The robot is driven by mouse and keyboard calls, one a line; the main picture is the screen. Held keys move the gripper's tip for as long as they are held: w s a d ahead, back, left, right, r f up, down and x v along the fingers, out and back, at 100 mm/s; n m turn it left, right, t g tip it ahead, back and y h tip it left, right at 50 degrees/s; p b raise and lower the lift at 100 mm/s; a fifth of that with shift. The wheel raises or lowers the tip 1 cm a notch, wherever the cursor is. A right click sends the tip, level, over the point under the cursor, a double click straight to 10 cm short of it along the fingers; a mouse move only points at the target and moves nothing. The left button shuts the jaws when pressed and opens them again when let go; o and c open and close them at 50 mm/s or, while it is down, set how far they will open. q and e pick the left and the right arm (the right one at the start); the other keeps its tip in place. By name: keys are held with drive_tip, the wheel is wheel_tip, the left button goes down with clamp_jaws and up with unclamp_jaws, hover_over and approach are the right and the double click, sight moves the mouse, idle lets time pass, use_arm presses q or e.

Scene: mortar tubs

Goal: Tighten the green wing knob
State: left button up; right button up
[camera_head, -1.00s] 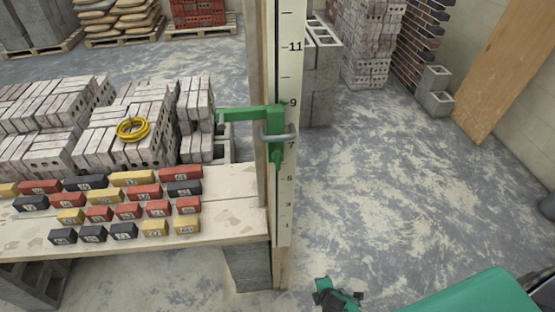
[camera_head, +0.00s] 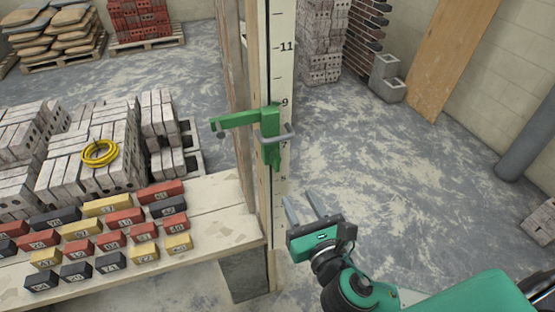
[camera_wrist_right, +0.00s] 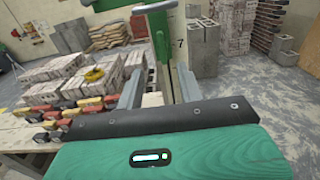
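A green clamp (camera_head: 246,118) is fixed to the white numbered staff (camera_head: 279,60), around the 7 to 9 marks. A grey loop handle (camera_head: 276,137) sticks out of it, with a green tapered piece (camera_head: 272,156) below; I cannot tell for sure which part is the wing knob. My right gripper (camera_head: 302,203) is open and empty, below and right of the clamp and apart from it. In the right wrist view, the clamp's green body (camera_wrist_right: 160,36) stands ahead between and above the two grey fingers (camera_wrist_right: 160,73). My left gripper is not in view.
A wooden bench (camera_head: 215,205) with numbered red, yellow and dark blocks is left of the staff. Stacked grey bricks with a yellow coil (camera_head: 99,153) stand behind it.

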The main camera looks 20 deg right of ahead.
sight(278, 159)
drive_tip(key=w+p, duration=0.1)
drive_tip(key=w, duration=1.1)
drive_tip(key=shift+w+a+r+p, duration=0.1)
drive_tip(key=shift+w+a+p, duration=0.05)
drive_tip(key=shift+w+p, duration=0.2)
drive_tip(key=shift+w, duration=0.55)
clamp_jaws()
